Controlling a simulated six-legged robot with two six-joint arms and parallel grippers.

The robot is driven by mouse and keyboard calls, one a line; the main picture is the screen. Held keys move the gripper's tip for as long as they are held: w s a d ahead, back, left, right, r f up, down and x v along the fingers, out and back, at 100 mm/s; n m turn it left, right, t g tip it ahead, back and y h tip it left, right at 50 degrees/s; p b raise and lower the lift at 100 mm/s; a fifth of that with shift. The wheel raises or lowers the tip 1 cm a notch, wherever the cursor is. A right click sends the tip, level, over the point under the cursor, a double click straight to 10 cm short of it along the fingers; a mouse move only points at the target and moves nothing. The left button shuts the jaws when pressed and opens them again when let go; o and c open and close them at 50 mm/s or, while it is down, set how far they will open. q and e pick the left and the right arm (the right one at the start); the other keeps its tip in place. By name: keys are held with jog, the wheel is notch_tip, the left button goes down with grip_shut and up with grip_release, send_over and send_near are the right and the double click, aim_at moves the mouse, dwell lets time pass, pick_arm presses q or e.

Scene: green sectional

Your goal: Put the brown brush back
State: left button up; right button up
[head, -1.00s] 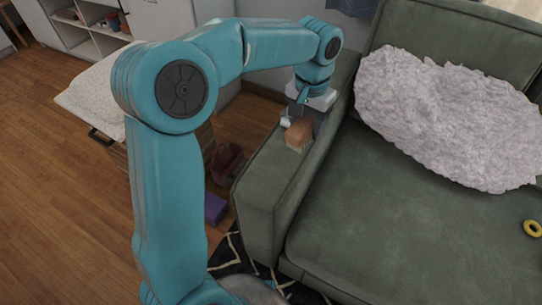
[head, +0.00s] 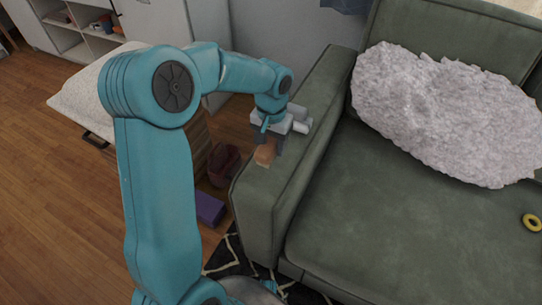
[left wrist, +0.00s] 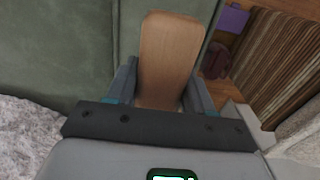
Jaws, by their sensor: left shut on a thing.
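The brown brush (head: 265,154) is in my left gripper (head: 268,141), which is shut on it over the green sofa's left armrest (head: 300,125). In the left wrist view the brush (left wrist: 168,55) shows as a flat, light-brown wooden piece standing out between the two fingers (left wrist: 163,82). Its other end is hidden by the gripper. I cannot tell whether the brush touches the armrest. My right gripper is not in view.
A purple block (head: 210,208) and a dark red object (head: 224,165) lie on the floor left of the armrest. A white cushion (head: 82,95) tops a stool behind my arm. A fluffy pillow (head: 440,110) and yellow ring (head: 532,223) are on the sofa.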

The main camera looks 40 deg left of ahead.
pick_arm(q)
notch_tip(320, 180, down, 5)
jog(key=shift+b, duration=0.45)
jog(key=shift+r, duration=0.1)
jog(key=shift+f, duration=0.25)
jog(key=o, duration=0.9)
jog(key=shift+o, duration=0.2)
